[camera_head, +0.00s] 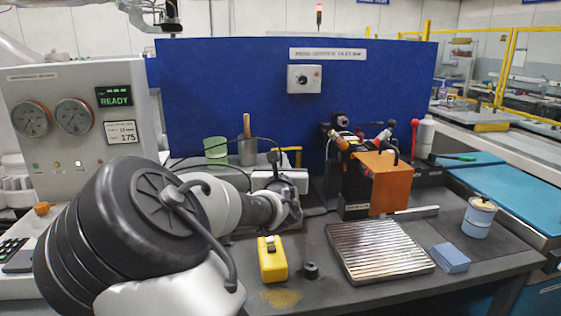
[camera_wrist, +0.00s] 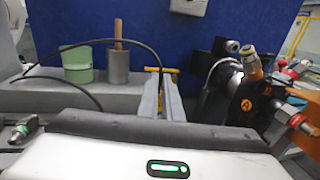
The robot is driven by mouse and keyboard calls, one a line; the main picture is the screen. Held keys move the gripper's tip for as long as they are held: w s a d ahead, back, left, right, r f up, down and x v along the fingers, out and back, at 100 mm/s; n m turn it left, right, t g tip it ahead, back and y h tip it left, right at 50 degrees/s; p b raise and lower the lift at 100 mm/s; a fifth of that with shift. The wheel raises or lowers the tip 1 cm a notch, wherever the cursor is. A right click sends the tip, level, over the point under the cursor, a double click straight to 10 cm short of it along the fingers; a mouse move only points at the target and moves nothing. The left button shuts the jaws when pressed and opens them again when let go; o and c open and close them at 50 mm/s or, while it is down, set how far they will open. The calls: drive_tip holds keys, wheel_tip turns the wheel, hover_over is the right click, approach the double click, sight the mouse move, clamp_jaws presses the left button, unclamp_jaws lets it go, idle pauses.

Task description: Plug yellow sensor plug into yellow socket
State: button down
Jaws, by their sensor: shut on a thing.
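My gripper (camera_wrist: 163,82) points away from the wrist camera, its two fingers close together on a small yellow piece, the yellow sensor plug (camera_wrist: 165,71). A dark cable arcs in from the left and ends at the fingertips. In the head view, yellow also shows beyond my wrist, in front of the blue panel, with the cable beside it. Most of the plug is hidden by the fingers. I cannot pick out a yellow socket in either view.
An orange box (camera_head: 380,182) with dark fittings stands right of my gripper. A green cup (camera_head: 215,148) and a grey pot (camera_head: 247,152) stand left. A yellow block (camera_head: 272,259), a ribbed metal plate (camera_head: 377,250) and a blue block (camera_head: 450,257) lie in front. A blue panel (camera_head: 230,80) rises behind.

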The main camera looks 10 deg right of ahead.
drive_tip(key=shift+f, duration=0.1)
idle(0.3)
drive_tip(key=shift+f+b, duration=1.8)
drive_tip(key=shift+f, duration=1.1)
drive_tip(key=shift+f+b, duration=0.7)
drive_tip(key=shift+f, duration=0.65)
drive_tip(key=c, duration=1.9)
unclamp_jaws()
drive_tip(key=shift+o, duration=0.2)
drive_tip(key=shift+s, duration=0.15)
